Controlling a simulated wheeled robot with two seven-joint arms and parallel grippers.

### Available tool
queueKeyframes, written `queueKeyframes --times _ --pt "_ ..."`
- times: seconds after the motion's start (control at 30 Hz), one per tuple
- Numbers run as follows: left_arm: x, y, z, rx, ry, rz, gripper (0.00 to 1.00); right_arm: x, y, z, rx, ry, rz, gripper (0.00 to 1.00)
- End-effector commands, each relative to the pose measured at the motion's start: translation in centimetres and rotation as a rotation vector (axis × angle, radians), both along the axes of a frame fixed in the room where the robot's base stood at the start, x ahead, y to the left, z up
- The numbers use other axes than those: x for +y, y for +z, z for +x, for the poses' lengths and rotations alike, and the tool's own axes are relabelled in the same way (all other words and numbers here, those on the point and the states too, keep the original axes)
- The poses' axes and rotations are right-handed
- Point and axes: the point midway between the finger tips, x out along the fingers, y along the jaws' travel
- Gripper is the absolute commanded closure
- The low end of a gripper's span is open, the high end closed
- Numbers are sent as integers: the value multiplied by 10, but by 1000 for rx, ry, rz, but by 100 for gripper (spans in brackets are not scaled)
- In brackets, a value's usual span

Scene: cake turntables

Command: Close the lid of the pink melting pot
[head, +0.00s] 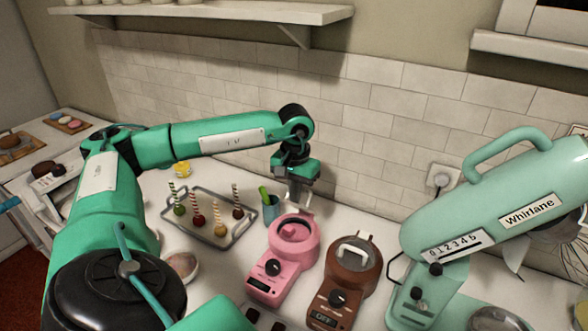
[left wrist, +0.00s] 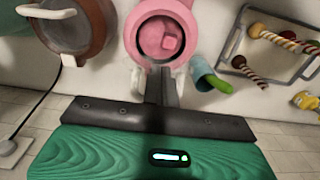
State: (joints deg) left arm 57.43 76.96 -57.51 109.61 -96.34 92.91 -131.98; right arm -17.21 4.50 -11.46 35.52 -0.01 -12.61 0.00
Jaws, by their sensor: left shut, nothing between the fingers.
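The pink melting pot (head: 277,272) stands on the counter, left of a brown pot. Its round bowl is uncovered, with a pink lump inside; it also shows in the left wrist view (left wrist: 160,36). Pale parts show at the bowl's back rim beside my fingers; I cannot tell clearly whether they belong to the raised lid. My left gripper (head: 294,197) is shut and empty, pointing down just behind the bowl. In the left wrist view its dark fingers (left wrist: 161,88) are together near the rim; contact cannot be told. My right gripper is out of view.
A brown melting pot (head: 347,290) with its lid down stands close on the right. A green mixer (head: 480,220) is farther right. A green cup (head: 271,210) and a tray (head: 182,228) of cake pops stand on the left. The tiled wall is close behind.

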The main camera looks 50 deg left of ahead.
Motion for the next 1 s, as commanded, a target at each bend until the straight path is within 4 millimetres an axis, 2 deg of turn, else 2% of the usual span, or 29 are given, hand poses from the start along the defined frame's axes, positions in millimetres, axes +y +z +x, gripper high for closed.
queueKeyframes --times 0.57,0.83,1.0 --pt "-5 -19 -21 -1 1 1 100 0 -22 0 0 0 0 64" --pt "-9 -36 -31 -1 1 0 100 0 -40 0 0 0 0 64" --pt "-10 -36 -33 -1 2 0 100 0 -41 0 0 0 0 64"
